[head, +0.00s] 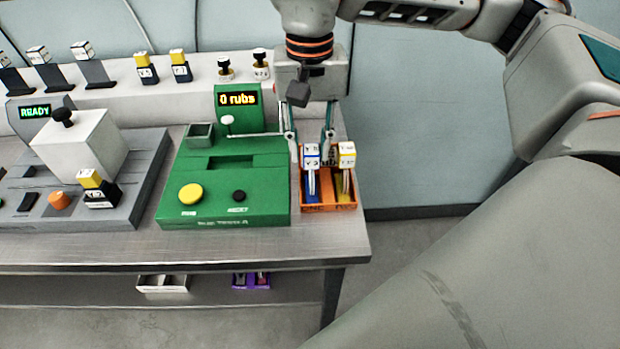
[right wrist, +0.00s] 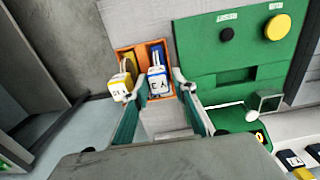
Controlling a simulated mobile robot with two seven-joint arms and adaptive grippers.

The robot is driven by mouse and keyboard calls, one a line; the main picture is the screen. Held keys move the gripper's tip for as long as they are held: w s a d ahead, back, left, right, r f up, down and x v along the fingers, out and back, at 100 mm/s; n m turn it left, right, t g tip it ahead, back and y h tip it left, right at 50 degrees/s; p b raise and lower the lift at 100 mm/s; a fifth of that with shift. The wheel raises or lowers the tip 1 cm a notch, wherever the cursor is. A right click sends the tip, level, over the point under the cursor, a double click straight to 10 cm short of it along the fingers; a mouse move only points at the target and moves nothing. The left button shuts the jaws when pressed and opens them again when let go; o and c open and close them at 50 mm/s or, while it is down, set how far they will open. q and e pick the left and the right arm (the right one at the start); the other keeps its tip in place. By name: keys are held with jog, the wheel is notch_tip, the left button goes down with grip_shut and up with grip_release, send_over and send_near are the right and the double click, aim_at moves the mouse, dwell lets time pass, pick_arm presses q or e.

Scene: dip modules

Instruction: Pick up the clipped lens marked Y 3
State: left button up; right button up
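A lens with a white and blue tag (head: 311,157) stands in the left slot of an orange box (head: 330,208) at the table's right end. In the right wrist view its tag (right wrist: 158,84) appears upside down and seems to read Y 3. A second lens with a white and yellow tag (head: 346,157) stands in the right slot; it also shows in the right wrist view (right wrist: 120,88). My right gripper (head: 312,152) is open, pointing down above the box. In the right wrist view its fingertips (right wrist: 157,90) lie either side of the blue-tagged lens. My left gripper is out of view.
A green machine (head: 255,190) with a "0 rubs" display stands close left of the box. A grey machine (head: 120,216) stands farther left. Tagged clips and black-handled stamps stand on the back ledge (head: 120,100). Right of the table is open floor.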

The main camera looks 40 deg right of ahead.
aim_at(311, 176)
jog(key=shift+s+d+f+b, duration=0.1)
jog(key=shift+f+b, duration=0.25)
jog(key=shift+f, duration=3.65)
grip_shut()
